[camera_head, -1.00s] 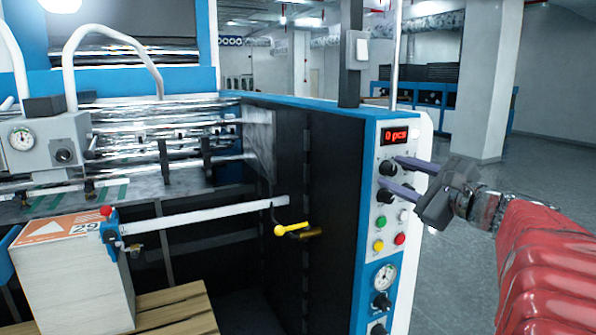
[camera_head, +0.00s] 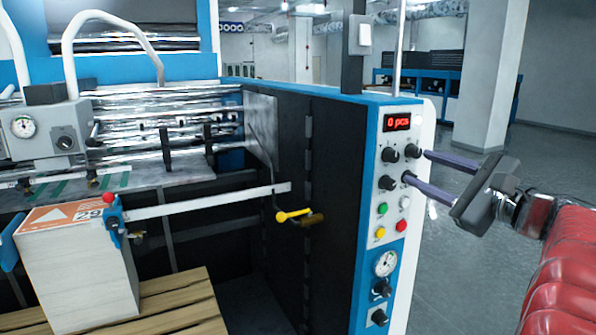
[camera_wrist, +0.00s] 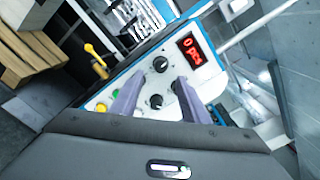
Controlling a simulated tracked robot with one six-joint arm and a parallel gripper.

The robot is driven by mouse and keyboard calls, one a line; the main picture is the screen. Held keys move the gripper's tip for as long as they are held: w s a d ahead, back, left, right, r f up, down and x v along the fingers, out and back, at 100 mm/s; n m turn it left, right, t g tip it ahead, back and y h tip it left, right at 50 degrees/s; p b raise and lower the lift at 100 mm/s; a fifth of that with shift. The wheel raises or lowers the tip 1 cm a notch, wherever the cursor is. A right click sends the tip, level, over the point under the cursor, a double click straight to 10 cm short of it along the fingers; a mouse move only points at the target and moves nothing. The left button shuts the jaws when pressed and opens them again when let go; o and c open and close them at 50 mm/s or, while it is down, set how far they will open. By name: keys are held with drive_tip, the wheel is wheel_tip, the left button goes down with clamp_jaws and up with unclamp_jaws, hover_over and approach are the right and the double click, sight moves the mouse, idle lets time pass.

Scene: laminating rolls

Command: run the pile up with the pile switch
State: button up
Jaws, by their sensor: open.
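The control panel (camera_head: 394,215) on the blue and white machine post carries several black knobs, such as the upper left knob (camera_head: 389,154) and the lower left knob (camera_head: 387,183). I see no readable label telling which is the pile switch. The pile (camera_head: 80,275) is a stack of sheets with an orange and white top, on a wooden pallet (camera_head: 185,300). My gripper (camera_head: 416,166) is open and empty at the panel's right side, fingers pointing left. In the wrist view the fingers (camera_wrist: 160,84) lie in front of the knobs; contact cannot be told.
Below the knobs are green (camera_head: 382,209), yellow (camera_head: 380,232) and red (camera_head: 401,226) buttons and a gauge (camera_head: 386,263). A red display (camera_head: 397,122) reads 0 pcs. A yellow-handled lever (camera_head: 293,215) is left of the post. Open floor lies to the right.

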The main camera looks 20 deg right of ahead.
drive_tip(key=s, duration=0.6)
drive_tip(key=shift+s, duration=0.4)
